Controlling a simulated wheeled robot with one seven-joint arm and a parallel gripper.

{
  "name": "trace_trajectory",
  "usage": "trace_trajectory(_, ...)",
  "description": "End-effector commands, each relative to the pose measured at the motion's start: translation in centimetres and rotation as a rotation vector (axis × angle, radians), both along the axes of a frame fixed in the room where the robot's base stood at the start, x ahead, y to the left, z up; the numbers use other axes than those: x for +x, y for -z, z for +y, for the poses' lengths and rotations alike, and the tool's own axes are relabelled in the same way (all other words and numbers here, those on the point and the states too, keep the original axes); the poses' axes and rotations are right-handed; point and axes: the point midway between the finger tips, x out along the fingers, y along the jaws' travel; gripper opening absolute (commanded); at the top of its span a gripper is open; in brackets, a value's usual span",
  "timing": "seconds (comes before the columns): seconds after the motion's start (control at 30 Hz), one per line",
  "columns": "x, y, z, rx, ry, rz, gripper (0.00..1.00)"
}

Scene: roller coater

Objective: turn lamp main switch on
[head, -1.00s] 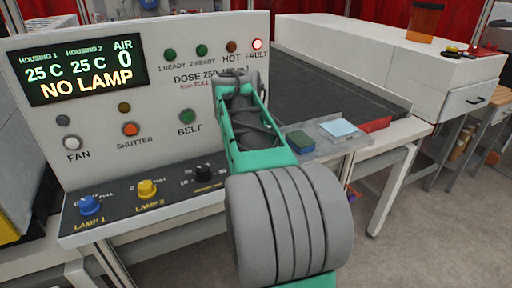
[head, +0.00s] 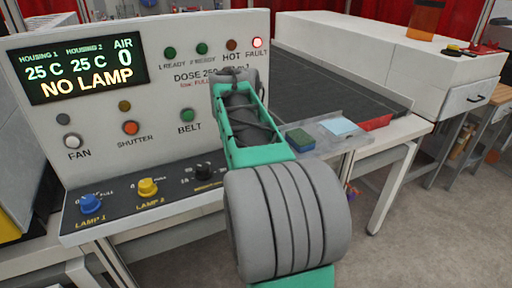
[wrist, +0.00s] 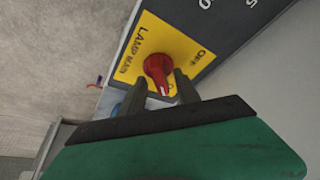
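The lamp main switch is a red rotary knob (wrist: 156,68) on a yellow plate (wrist: 144,48) lettered LAMP MAIN in the wrist view. Its white mark points down in the picture; the word OFF is at the plate's right. My gripper (wrist: 160,77) is open, with one dark finger on each side of the knob. I cannot tell whether either finger touches it. In the head view my arm hides the switch and the gripper. The display (head: 75,70) there reads NO LAMP, and the red FAULT light (head: 257,42) is lit.
Blue (head: 91,205) and yellow (head: 148,187) lamp knobs and a black knob (head: 203,171) sit on the sloped ledge left of my arm. A conveyor belt (head: 340,85) and a clear tray (head: 337,127) lie to the right. Open floor is at lower right.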

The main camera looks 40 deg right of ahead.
Motion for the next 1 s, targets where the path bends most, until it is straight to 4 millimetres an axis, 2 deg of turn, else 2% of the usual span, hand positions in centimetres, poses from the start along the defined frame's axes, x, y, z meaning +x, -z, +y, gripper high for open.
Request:
trace_trajectory(0.17,0.0,-0.3,0.1,0.0,0.0,0.0,0.38)
trace_trajectory(0.27,-0.2,-1.6,0.5,-0.002,-0.001,-0.001,0.38)
trace_trajectory(0.5,-1.1,-6.2,2.2,-0.001,-0.001,-0.001,0.38)
trace_trajectory(0.57,-1.2,-6.8,2.4,-0.001,-0.001,0.0,0.38)
trace_trajectory(1.0,-1.4,-7.2,2.7,0.001,-0.001,0.001,0.38)
